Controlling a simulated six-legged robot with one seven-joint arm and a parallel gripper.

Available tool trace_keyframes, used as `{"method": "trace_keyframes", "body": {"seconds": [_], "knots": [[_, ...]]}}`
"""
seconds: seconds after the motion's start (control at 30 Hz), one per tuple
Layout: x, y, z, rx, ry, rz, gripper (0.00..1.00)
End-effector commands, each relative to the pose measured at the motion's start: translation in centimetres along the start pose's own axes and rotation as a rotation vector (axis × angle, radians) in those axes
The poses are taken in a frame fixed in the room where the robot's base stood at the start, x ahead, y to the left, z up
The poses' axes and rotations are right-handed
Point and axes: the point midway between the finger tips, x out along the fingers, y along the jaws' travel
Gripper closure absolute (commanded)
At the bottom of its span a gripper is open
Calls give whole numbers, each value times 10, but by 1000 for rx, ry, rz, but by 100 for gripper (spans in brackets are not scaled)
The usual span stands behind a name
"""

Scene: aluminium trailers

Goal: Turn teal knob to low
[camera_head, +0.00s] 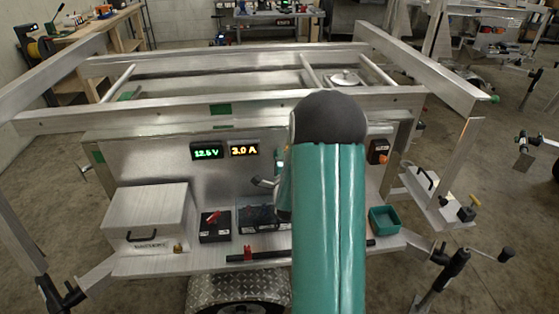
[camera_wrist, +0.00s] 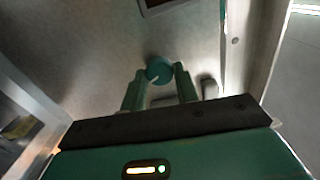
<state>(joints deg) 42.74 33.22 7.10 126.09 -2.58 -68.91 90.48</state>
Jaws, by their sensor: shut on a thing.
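The teal knob (camera_wrist: 158,68) sits on the grey metal panel (camera_wrist: 100,50), near the middle of the wrist view. A short pale mark shows on its lower part; no scale labels can be read around it. My gripper (camera_wrist: 160,75) has one green finger on each side of the knob and is shut on it. In the head view my teal arm covers the knob and most of my gripper.
The trailer front carries two lit displays reading 12.5 V (camera_head: 207,153) and 3.0 A (camera_head: 244,149). An orange rotary switch (camera_head: 378,151) is to the right.

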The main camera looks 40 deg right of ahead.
Motion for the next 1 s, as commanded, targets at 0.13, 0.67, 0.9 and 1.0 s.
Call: {"method": "trace_keyframes", "body": {"seconds": [0.13,0.67,0.9,1.0], "knots": [[1,-2,-1,-138,2,-3,92],[2,-3,0,-642,2,-4,92],[2,-3,0,-869,3,-4,93],[2,-4,0,-964,4,-4,93]]}}
